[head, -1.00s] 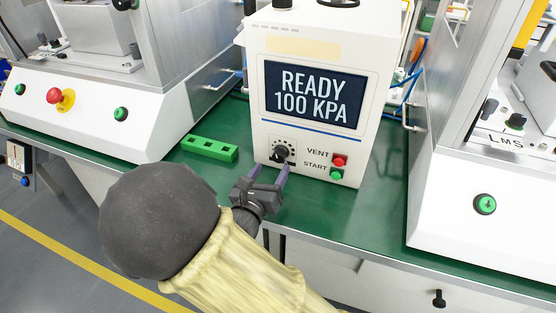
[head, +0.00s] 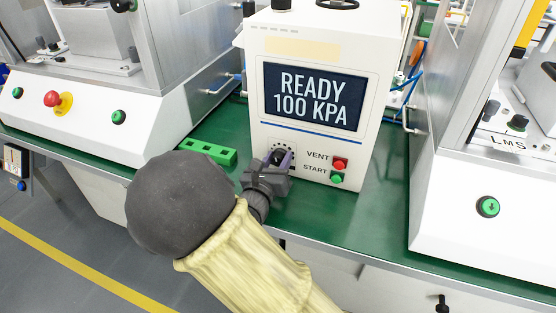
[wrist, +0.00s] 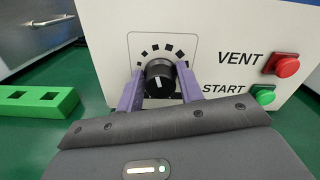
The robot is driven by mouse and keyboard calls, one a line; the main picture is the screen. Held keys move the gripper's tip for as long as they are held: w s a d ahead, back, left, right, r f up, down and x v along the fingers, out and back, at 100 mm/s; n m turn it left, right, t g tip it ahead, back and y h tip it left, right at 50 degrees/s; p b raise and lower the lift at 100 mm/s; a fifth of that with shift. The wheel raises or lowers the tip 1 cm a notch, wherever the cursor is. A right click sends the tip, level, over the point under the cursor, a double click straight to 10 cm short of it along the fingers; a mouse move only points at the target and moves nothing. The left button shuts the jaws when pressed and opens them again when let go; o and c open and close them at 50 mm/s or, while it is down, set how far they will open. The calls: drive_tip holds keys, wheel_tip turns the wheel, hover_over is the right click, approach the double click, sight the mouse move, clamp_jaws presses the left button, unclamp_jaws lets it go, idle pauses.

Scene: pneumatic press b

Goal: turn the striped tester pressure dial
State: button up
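The tester (head: 272,48) is a white box with a display reading READY 100 KPA. Its pressure dial (wrist: 160,77) is a black knob with a white pointer line, ringed by black marks on the lower left of the front panel. In the head view the dial is largely hidden by my gripper. My gripper (head: 278,160) is at the dial, its purple fingers pointing at the panel. In the wrist view my gripper (wrist: 160,88) has one finger on each side of the knob, spread apart. A small gap seems to show by the left finger; contact is unclear.
Right of the dial are the red VENT button (wrist: 283,65) and green START button (wrist: 263,95). A green block with holes (head: 208,152) lies on the green bench left of the tester. White machines flank the tester.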

drive_tip(key=shift+r+n+p, duration=0.15)
drive_tip(key=shift+n+p, duration=0.25)
drive_tip(key=shift+p, duration=0.55)
drive_tip(key=shift+r+n+p, duration=0.1)
drive_tip(key=shift+n+p, duration=0.4)
drive_tip(key=shift+p, duration=0.5)
drive_tip(key=n+p, duration=0.1)
drive_tip(key=p, duration=0.2)
drive_tip(key=shift+n, duration=0.3)
drive_tip(key=n+p, duration=0.2)
drive_tip(key=p, duration=0.2)
drive_tip(key=shift+f, duration=0.2)
drive_tip(key=shift+f+n+p, duration=0.1)
drive_tip(key=shift+n+p, duration=0.2)
drive_tip(key=shift+p, duration=0.05)
drive_tip(key=o, duration=1)
